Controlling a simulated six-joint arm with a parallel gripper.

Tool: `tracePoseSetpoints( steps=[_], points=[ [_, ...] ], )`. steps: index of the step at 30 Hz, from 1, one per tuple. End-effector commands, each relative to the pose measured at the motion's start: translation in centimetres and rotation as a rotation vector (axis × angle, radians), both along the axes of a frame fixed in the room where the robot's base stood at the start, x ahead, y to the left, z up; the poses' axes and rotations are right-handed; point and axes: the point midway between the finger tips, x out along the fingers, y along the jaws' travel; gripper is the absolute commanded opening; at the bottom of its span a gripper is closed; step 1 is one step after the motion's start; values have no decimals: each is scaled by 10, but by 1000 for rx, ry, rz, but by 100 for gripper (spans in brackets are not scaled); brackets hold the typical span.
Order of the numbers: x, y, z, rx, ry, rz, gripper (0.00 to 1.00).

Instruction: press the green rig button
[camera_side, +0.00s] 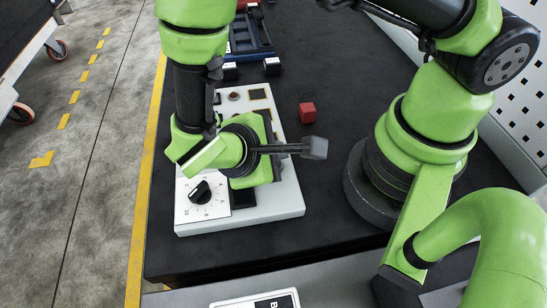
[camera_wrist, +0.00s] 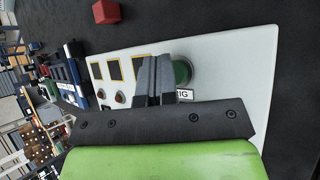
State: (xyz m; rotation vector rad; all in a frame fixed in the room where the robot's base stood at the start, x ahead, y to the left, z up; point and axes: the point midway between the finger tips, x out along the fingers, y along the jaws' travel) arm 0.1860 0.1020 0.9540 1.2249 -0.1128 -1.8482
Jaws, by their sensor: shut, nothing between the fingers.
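The green rig button (camera_wrist: 182,72) shows in the wrist view, round in a dark collar, above a label (camera_wrist: 185,95) that ends in "IG". It sits on a white control panel (camera_wrist: 225,75), which also shows in the side view (camera_side: 280,208). My gripper (camera_wrist: 153,66) is shut and empty, with its dark fingers over the panel just left of the button in the wrist view. The fingers overlap the button's left edge in the picture; I cannot tell if they touch it. In the side view my wrist hides the button and the fingertips.
A black rotary knob (camera_side: 200,192) stands on the panel's near left. Small red buttons (camera_wrist: 120,97) and yellow-framed squares (camera_wrist: 114,70) are beside my fingers. A red cube (camera_side: 307,112) lies on the dark trolley top, right of the panel. A blue item (camera_side: 248,38) stands behind.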

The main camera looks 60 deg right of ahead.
Motion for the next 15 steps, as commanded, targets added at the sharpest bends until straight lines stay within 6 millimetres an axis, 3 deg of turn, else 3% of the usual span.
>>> tracePoseSetpoints(
  steps=[15],
  points=[
    [0, 0, -6, 1, -1, 1, 0]
  ],
)
